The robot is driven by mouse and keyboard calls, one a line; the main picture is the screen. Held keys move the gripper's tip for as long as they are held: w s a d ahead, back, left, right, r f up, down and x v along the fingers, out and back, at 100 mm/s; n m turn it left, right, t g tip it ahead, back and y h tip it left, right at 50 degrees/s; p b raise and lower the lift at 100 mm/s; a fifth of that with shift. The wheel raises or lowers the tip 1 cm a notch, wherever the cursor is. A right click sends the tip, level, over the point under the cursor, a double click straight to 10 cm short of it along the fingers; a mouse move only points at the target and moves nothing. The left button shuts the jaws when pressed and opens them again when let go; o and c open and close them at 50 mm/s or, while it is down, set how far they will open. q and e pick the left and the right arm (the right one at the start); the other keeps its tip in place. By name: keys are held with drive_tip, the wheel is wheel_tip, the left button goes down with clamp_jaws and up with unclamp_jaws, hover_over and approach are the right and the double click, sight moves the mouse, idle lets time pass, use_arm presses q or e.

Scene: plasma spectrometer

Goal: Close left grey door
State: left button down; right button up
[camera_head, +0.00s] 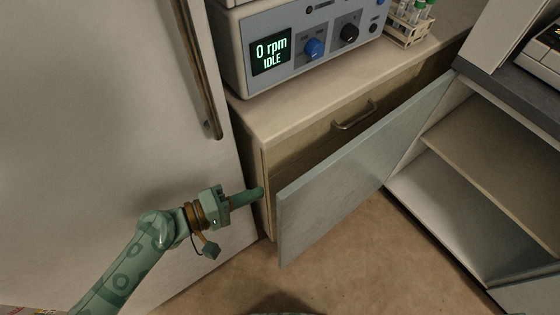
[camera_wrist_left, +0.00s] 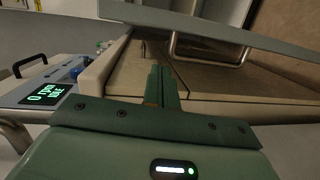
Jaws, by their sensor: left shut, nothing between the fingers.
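The grey door (camera_head: 345,165) stands swung open from the shelf cabinet (camera_head: 480,175) on the right, across the front of the wooden drawer unit. Its free edge is at the left, close to my left gripper. My left gripper (camera_head: 260,192) is shut and empty, just left of that free edge, by the drawer unit's front corner. In the left wrist view the shut fingers (camera_wrist_left: 162,82) point along the drawer front, and the door (camera_wrist_left: 205,28) runs across the top. I cannot tell whether the fingertips touch the door. My right gripper is not in view.
The drawer unit (camera_head: 290,118) has a metal handle (camera_head: 355,115) behind the door. A centrifuge-like device (camera_head: 300,45) reading "0 rpm IDLE" and a tube rack (camera_head: 408,25) stand on it. A white door with a long handle (camera_head: 200,75) is at left. Brown floor (camera_head: 350,260) is clear.

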use_arm(q)
wheel_tip(320, 180, up, 5)
drive_tip(key=d+h, duration=0.1)
drive_tip(key=h, duration=0.1)
drive_tip(key=x, duration=1)
drive_tip(key=shift+s+f, duration=0.15)
drive_tip(key=shift+f, duration=0.05)
drive_tip(key=shift+d, duration=0.1)
